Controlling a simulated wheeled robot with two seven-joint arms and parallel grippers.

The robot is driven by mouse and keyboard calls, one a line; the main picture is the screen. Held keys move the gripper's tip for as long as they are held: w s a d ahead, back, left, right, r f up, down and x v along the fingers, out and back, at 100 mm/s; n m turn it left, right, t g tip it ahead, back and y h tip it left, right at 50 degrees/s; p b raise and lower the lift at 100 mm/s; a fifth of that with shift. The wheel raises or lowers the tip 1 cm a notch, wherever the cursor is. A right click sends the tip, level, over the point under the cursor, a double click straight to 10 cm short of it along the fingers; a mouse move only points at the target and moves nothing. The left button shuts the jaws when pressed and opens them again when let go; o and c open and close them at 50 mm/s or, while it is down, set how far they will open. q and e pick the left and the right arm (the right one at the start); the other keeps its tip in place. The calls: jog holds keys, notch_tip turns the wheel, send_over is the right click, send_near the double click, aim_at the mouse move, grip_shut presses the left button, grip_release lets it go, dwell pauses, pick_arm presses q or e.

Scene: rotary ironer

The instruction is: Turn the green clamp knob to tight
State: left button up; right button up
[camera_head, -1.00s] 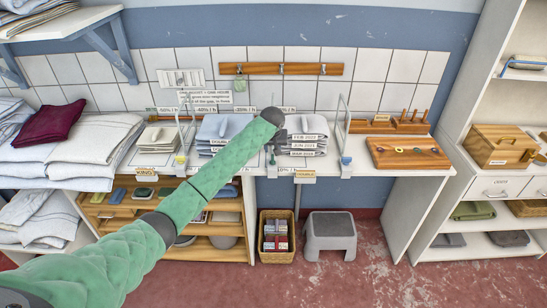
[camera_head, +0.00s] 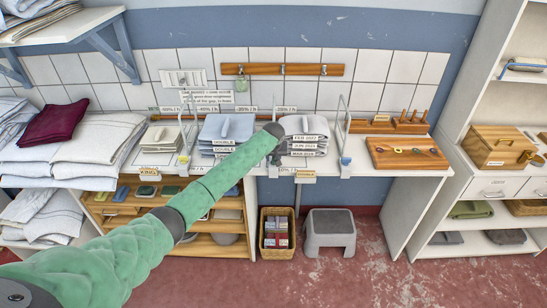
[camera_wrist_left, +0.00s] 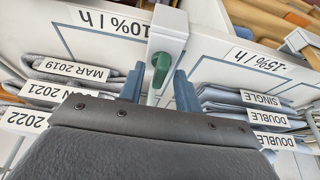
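The green clamp knob (camera_wrist_left: 161,68) shows in the left wrist view on the end of a pale grey clamp block (camera_wrist_left: 168,38). Its grip lies roughly along the block's length, slightly tilted. My left gripper (camera_wrist_left: 159,86) is open, with one blue-grey finger on each side of the knob. Gaps show between the fingers and the knob, so it is not gripped. In the head view my left gripper (camera_head: 275,158) is at the front edge of the worktop, and the knob cannot be made out there. My right gripper is not in view.
Labelled linen stacks flank the clamp: a grey-white one (camera_head: 305,136) at right and a blue one (camera_head: 225,130) at left in the head view. A basket (camera_head: 277,234) and step stool (camera_head: 329,232) stand below.

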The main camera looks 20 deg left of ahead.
pick_arm(q)
grip_shut()
